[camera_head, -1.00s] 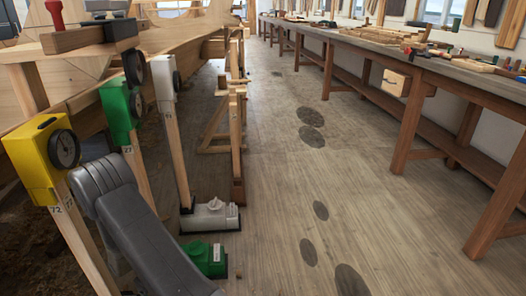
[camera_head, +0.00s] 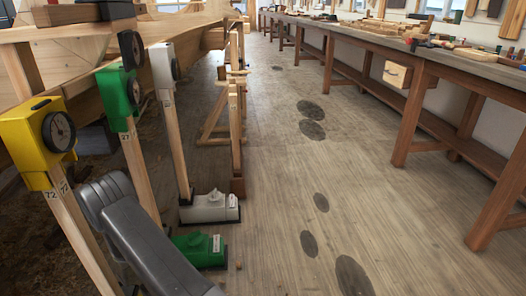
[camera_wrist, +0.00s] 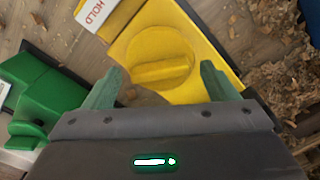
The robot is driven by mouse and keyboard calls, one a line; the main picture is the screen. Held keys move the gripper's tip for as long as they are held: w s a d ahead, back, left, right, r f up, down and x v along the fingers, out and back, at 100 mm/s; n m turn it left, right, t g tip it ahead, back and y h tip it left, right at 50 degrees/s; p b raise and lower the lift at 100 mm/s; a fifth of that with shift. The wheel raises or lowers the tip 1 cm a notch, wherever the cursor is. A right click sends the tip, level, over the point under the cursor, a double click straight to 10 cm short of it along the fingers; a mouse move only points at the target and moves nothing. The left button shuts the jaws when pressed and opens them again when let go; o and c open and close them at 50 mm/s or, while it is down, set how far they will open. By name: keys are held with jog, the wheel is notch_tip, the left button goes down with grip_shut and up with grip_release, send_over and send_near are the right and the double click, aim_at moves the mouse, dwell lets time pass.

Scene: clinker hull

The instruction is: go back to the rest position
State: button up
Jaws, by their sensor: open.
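In the wrist view, my gripper (camera_wrist: 160,82) is open, its two green fingers apart with nothing held between them. Beyond the fingertips is a yellow unit with a round yellow knob (camera_wrist: 160,66) and a white label reading HOLD (camera_wrist: 94,12). I cannot tell whether the fingers touch it. In the head view, my grey arm (camera_head: 140,240) reaches in at the lower left, in front of the posts; its gripper end is not visible there.
Dial gauges on posts stand at left: yellow (camera_head: 30,135), green (camera_head: 118,95) and white (camera_head: 160,65). A white base (camera_head: 208,208) and a green base (camera_head: 200,250) sit on the floor. A long workbench (camera_head: 400,62) lines the right. The floor between is clear.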

jog(key=m+p, duration=0.2)
jog(key=m, duration=0.4)
jog(key=shift+r, duration=0.1)
jog(key=m+p, duration=0.3)
jog(key=m, duration=0.3)
jog(key=shift+m+p, duration=0.4)
jog(key=shift+r+p, duration=0.6)
jog(key=shift+r, duration=1.95)
